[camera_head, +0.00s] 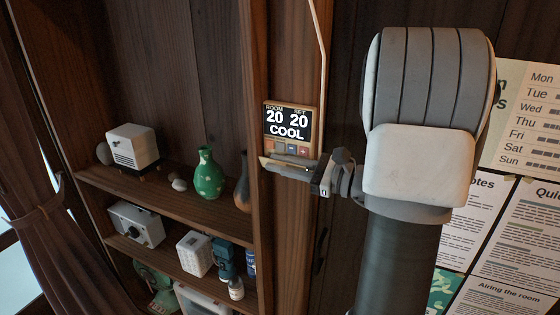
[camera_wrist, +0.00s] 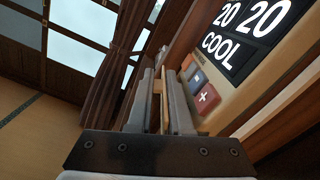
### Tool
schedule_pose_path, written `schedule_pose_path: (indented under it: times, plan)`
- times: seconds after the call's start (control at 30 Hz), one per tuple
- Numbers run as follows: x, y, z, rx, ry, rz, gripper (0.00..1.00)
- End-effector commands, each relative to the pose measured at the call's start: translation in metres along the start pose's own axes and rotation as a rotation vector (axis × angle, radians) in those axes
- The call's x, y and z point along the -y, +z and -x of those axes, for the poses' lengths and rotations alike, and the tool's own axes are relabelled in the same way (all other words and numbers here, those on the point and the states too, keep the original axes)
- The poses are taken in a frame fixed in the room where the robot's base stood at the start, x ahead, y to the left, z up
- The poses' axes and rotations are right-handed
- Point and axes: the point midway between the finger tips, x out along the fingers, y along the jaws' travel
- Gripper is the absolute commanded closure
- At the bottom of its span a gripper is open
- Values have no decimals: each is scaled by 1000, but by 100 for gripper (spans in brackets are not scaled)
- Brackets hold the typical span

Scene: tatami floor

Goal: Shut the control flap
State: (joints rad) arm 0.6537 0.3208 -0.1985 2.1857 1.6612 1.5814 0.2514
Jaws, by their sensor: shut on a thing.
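The wall control panel (camera_head: 291,106) hangs on a wooden post and reads ROOM 20, SET 20, COOL. Its buttons (camera_head: 291,149) are uncovered below the display. In the wrist view, the display (camera_wrist: 240,30) and the plus and minus buttons (camera_wrist: 203,91) show on the right. The tan control flap (camera_head: 266,161) juts out at the panel's bottom edge, below the buttons. My gripper (camera_head: 290,166) reaches it from the right. In the wrist view, my gripper (camera_wrist: 163,92) is shut on the flap (camera_wrist: 165,83), whose thin strip lies between the fingers and is partly hidden.
A shelf (camera_head: 170,195) left of the post holds a green vase (camera_head: 208,175), a brown vase (camera_head: 243,185) and a white box (camera_head: 132,146). Paper notices (camera_head: 520,220) cover the wall at right. A curtain (camera_head: 45,215) hangs at far left.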

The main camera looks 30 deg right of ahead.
Motion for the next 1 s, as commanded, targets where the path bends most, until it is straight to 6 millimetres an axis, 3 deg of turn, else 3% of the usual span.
schedule_pose_path:
  times: [0.5,0.53,0.67,1.0]
  plan:
    - [-1,-2,0,-3,2,-27,100]
    - [-1,-2,0,-3,2,-27,80]
    - [0,-2,0,-2,1,-25,57]
    - [1,0,0,-1,-1,-21,56]
